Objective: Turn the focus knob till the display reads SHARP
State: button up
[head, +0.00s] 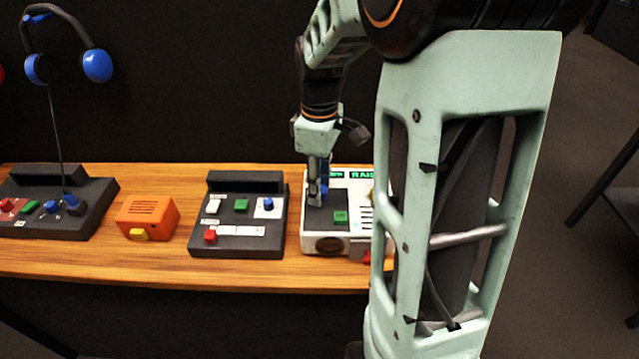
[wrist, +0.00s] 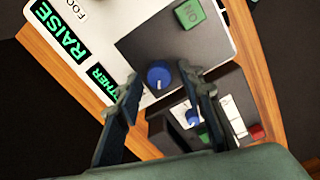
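A white panel (head: 310,237) with a dark pad stands on the bench in the head view, partly behind my arm. In the wrist view a blue knob (wrist: 158,75) on the dark pad (wrist: 205,55) lies between my fingertips; no label on it shows. A green display (wrist: 62,32) reads RAISE. A label (wrist: 76,8) starting FOO or FOC is cut off at the top edge. My gripper (wrist: 160,74) is open around the blue knob, with gaps on both sides.
A green ON button (wrist: 188,13) is on the same pad. Left of the panel stand a dark box (head: 240,245) with coloured controls, an orange box (head: 147,217) and another dark box (head: 85,220). Blue headphones (head: 97,65) hang at the left.

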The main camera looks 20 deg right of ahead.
grip_shut()
jog(key=shift+m, duration=0.3)
jog(key=m+p, duration=0.1)
jog(key=m, duration=0.2)
jog(key=shift+r+m, duration=0.1)
jog(key=shift+m, duration=0.3)
jog(key=m+p, duration=0.1)
jog(key=m, duration=0.3)
jog(key=shift+d+m, duration=0.1)
jog(key=shift+m, duration=0.3)
jog(key=shift+w, duration=0.1)
jog(key=shift+o, duration=0.9)
grip_release()
